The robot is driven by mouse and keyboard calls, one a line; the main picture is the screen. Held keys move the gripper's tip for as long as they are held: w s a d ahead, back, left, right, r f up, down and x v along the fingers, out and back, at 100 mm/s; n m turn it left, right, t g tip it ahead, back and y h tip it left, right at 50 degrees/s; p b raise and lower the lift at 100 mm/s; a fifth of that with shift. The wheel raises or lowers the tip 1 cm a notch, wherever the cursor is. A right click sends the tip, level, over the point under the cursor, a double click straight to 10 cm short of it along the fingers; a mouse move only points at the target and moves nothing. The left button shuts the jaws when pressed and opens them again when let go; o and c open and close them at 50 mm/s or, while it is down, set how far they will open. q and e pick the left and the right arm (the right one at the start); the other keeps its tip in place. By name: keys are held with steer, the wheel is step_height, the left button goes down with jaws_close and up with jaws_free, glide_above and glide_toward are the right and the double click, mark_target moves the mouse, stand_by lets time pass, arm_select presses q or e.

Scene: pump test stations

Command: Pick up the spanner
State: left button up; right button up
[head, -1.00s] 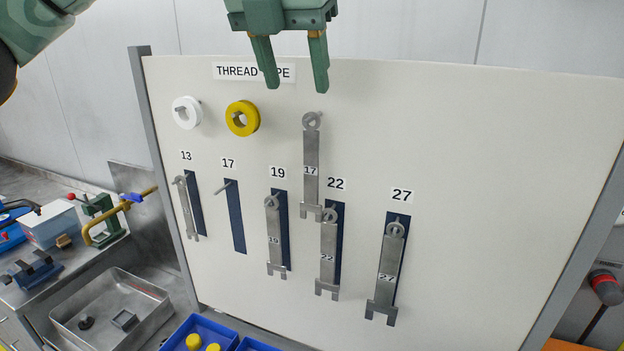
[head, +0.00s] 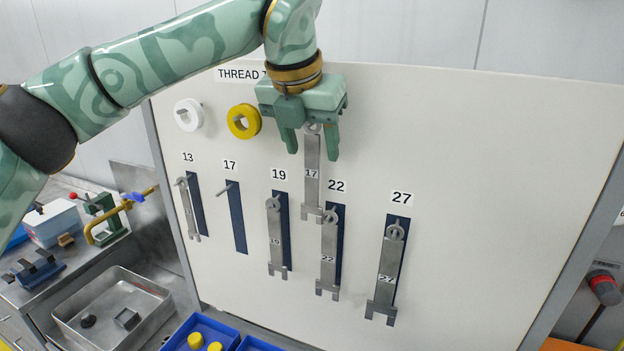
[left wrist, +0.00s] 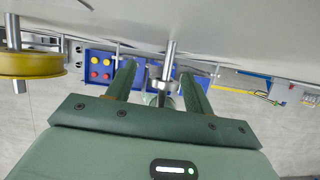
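A grey spanner marked 17 (head: 311,190) hangs upright by its ring on a peg high on the cream board, off the dark outlines. My left gripper (head: 312,154) is open, its fingers pointing down on either side of the spanner's top end. The ring is partly hidden between them. In the left wrist view the two fingers (left wrist: 160,74) stand apart, with the peg (left wrist: 170,50) and the spanner's end between them. I cannot tell whether either finger touches it. My right gripper is not in view.
Other spanners hang nearby: 13 (head: 188,208), 19 (head: 275,237), 22 (head: 328,257) and 27 (head: 387,272). The dark outline under label 17 (head: 237,218) has an empty peg. White tape (head: 188,115) and yellow tape (head: 243,121) hang left of the gripper. The board's right side is clear.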

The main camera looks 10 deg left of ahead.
arm_select(q)
jaws_close()
steer(key=shift+r+b, duration=0.2)
steer(key=shift+b, duration=0.1)
steer(key=shift+s, duration=0.2)
steer(key=s+a+b, duration=0.4)
steer(key=s+b, duration=0.2)
steer(key=s, duration=1.1)
steer(key=shift+r, duration=0.15)
